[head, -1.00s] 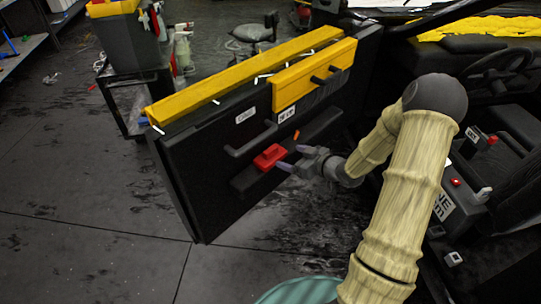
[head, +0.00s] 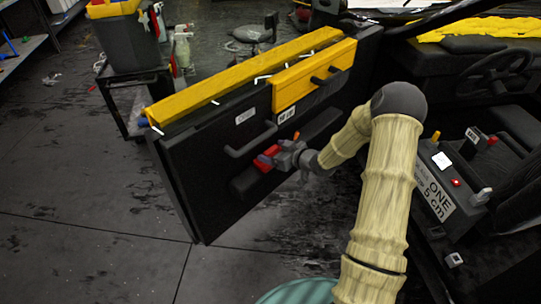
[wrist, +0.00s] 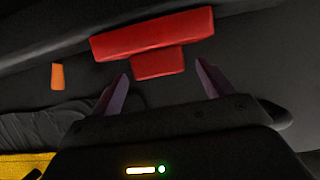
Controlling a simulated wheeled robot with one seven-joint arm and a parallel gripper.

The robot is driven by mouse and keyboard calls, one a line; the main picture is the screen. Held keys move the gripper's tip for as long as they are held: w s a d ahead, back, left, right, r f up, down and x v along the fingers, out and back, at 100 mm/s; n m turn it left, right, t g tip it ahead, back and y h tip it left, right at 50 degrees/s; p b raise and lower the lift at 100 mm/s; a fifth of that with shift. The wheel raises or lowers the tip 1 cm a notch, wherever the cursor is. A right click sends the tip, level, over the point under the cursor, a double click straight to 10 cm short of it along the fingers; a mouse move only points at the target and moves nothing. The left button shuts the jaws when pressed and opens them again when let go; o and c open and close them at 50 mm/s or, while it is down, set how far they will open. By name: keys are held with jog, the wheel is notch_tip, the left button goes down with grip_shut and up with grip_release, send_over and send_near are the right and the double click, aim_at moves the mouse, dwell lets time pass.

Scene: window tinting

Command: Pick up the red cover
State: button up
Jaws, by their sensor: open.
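The red cover (head: 266,158) sits on the inner face of the black car door (head: 215,190), near the armrest. In the wrist view the red cover (wrist: 152,35) is a wide bar with a narrower block below it. My gripper (head: 279,157) is right at the cover and partly hides it in the head view. In the wrist view my gripper (wrist: 160,84) is open, with one purple finger on each side of the narrower block. There is a gap between each finger and the block, and I see no contact.
An orange piece (wrist: 57,76) is left of the cover in the wrist view. A black door handle (head: 250,141) is above the cover. Yellow strips (head: 245,75) run along the door top. A black cart (head: 135,95) stands behind the door.

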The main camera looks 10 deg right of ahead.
aim_at(271, 150)
jog(key=shift+x, duration=1.1)
jog(key=c, duration=1.1)
jog(key=shift+r, duration=0.1)
jog(key=shift+r, duration=0.55)
notch_tip(271, 150, up, 2)
jog(key=shift+r, duration=0.2)
jog(key=s+d, duration=0.3)
jog(key=s, duration=0.2)
jog(key=s+d, duration=0.4)
jog(key=s, duration=0.1)
jog(key=s+d, duration=0.3)
jog(key=s, duration=0.2)
jog(key=shift+d+f, duration=0.1)
jog(key=shift+d, duration=0.1)
